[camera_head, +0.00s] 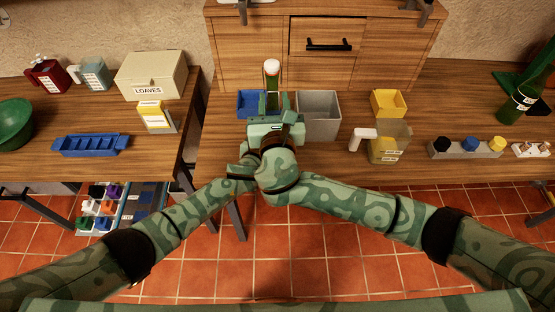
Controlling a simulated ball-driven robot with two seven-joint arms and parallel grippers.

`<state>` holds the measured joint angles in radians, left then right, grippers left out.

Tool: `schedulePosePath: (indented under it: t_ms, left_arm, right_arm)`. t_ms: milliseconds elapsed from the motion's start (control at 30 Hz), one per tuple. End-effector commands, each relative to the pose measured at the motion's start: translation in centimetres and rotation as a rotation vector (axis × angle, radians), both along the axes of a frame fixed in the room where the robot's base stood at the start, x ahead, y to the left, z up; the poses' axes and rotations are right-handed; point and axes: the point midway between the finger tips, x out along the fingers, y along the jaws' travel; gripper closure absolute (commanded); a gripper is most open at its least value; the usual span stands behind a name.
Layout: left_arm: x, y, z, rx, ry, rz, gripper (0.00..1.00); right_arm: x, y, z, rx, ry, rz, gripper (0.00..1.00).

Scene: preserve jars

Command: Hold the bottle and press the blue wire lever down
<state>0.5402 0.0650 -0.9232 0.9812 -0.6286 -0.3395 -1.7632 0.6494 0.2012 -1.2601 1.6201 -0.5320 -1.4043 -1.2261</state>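A green bottle (272,80) with a white top stands upright on the bench in front of the wooden cabinet. Its lower part is hidden behind my grippers. My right gripper (276,106) is at the bottle's near side, pointing away from me. I cannot tell whether its fingers touch the glass or how far they are apart. My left arm reaches to the same spot, and its gripper is mostly hidden behind the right hand and wrist. The blue wire lever is too small or hidden to make out.
A blue bin (247,103) and a grey bin (319,117) flank the bottle. Right of them are a yellow bin (388,102), a clear container (391,142) and a block with coloured knobs (466,149). Another green bottle (514,106) stands far right. A gap separates the left table.

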Motion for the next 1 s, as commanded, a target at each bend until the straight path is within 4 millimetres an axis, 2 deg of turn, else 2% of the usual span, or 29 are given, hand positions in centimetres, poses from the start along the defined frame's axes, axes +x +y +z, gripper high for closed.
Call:
schedulePosePath:
  t_ms: [500, 700, 1000]
  left_arm:
    - [-0.1, 0.1, -0.3, 0.002, 0.006, 0.002, 0.88]
    - [-0.1, 0.1, -0.3, 0.002, 0.006, 0.002, 0.88]
    - [-0.1, 0.1, -0.3, 0.002, 0.005, 0.002, 0.88]
  right_arm:
    - [-12.2, -0.5, -0.2, 0.001, 0.027, 0.002, 0.66]
    - [-9.9, 0.2, 3.2, 0.151, -0.213, 0.054, 0.66]
    - [-5.8, 0.6, 7.4, 0.129, -0.516, 0.084, 0.66]
